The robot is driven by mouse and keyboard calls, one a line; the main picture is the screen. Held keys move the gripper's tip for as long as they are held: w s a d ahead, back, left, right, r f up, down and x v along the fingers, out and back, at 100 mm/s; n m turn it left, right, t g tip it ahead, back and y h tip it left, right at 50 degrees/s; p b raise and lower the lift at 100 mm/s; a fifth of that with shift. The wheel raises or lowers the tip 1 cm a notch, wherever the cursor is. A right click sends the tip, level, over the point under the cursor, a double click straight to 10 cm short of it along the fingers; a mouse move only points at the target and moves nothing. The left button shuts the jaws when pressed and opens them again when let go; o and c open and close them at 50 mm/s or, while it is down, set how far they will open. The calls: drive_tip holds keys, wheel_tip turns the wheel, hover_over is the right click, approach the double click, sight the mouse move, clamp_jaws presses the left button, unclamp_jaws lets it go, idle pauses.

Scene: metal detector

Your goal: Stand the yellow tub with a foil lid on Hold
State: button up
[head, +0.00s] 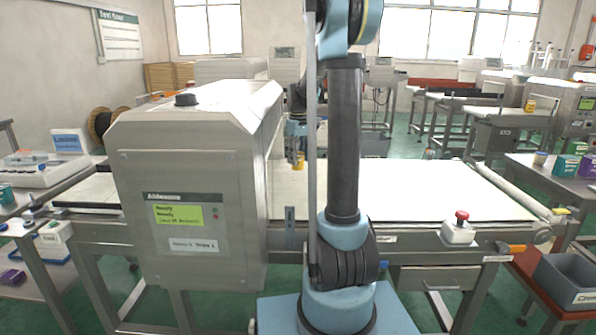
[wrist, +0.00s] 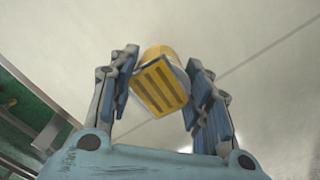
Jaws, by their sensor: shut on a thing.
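A yellow tub (wrist: 160,88) is between the two fingers of my gripper (wrist: 163,60) in the wrist view. Its near face has darker stripes, and a pale rim shows beside it. I cannot make out the foil lid. In the head view my gripper (head: 295,148) is over the white conveyor belt (head: 400,180), right of the metal detector housing. A small yellow patch of the tub (head: 299,163) shows below the fingers. I cannot tell whether the tub touches the belt. No label reading Hold is legible.
The large metal detector housing (head: 190,190) stands left of my arm. A red stop button (head: 461,217) sits on the belt's front edge. A grey bin (head: 568,280) is at lower right. Another yellow item (head: 530,105) stands on a far table. The belt's right part is clear.

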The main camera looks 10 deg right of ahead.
sight(298, 166)
drive_tip(key=shift+f, duration=2.3)
drive_tip(key=o, duration=1.2)
